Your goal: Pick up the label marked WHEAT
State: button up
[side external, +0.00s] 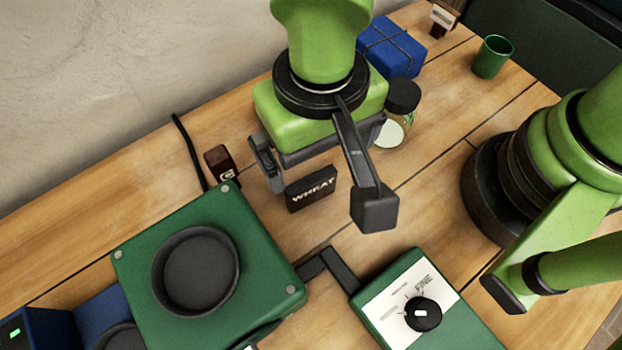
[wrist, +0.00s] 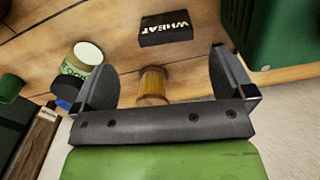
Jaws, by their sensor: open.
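The WHEAT label (side external: 311,189) is a small dark block with white lettering on the wooden table, just in front of my gripper in the side view. In the wrist view the label (wrist: 166,29) lies beyond the fingertips, roughly midway across, with its lettering upside down. My gripper (side external: 318,165) is open and empty, close to the label; its far finger is partly hidden by the black camera bracket. In the wrist view both fingers of my gripper (wrist: 162,65) are spread wide, and the label is outside them.
A wooden cylinder (wrist: 153,86) shows between the fingers in the wrist view. A jar (side external: 399,112), blue parcel (side external: 393,46) and green cup (side external: 492,57) stand behind. A brown block (side external: 220,164) sits left. Green machine (side external: 140,255) and dial box (side external: 385,315) flank the front.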

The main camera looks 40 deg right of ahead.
aim_at(311, 179)
jog(key=f, duration=0.7)
jog(key=shift+w+a+f, duration=0.2)
jog(key=shift+w+a, duration=0.05)
jog(key=shift+a, duration=0.05)
jog(key=c, duration=0.9)
jog(key=shift+c, duration=0.2)
jog(key=shift+r, duration=0.1)
